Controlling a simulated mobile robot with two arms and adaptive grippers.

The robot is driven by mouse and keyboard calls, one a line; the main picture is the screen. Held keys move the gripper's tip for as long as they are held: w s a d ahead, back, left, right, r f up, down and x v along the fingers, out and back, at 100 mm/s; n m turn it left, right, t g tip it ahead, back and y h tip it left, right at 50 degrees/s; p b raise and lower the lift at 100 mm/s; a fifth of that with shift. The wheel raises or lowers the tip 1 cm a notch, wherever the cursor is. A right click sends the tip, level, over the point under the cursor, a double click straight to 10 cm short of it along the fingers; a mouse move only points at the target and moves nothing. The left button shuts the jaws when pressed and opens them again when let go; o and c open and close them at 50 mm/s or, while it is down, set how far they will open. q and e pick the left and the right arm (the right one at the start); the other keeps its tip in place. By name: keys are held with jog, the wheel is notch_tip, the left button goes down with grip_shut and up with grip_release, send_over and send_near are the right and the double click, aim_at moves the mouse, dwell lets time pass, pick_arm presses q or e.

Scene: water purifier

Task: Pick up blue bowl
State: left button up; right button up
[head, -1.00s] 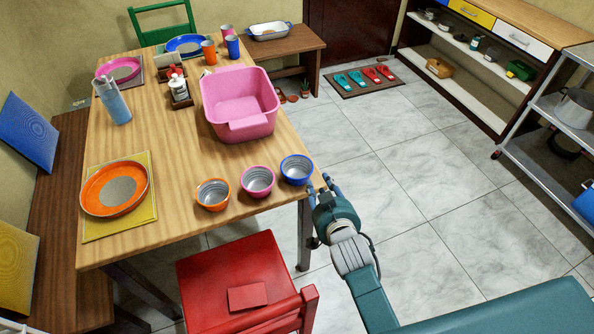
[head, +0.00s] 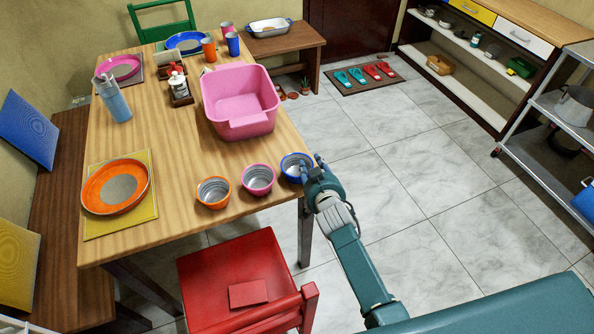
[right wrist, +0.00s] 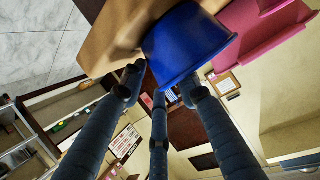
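The blue bowl (head: 292,167) stands upright at the table's right edge, at the right end of a row of bowls. My right gripper (head: 312,163) is at the bowl's right side in the head view, its fingertips at the rim. In the right wrist view, the bowl (right wrist: 184,45) lies just ahead of the spread fingers of my right gripper (right wrist: 160,84), with fingertips on different sides of its rim. The fingers look open; whether any of them touches the bowl is unclear. My left gripper is not in view.
A pink-rimmed bowl (head: 258,180) stands just left of the blue one, then an orange bowl (head: 213,192). A pink tub (head: 240,101) sits behind them on the wooden table (head: 185,145). A red chair (head: 235,268) stands in front.

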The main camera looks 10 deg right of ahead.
jog(key=shift+s, duration=0.1)
jog(key=shift+c, duration=0.3)
grip_shut()
jog(key=shift+r, duration=0.1)
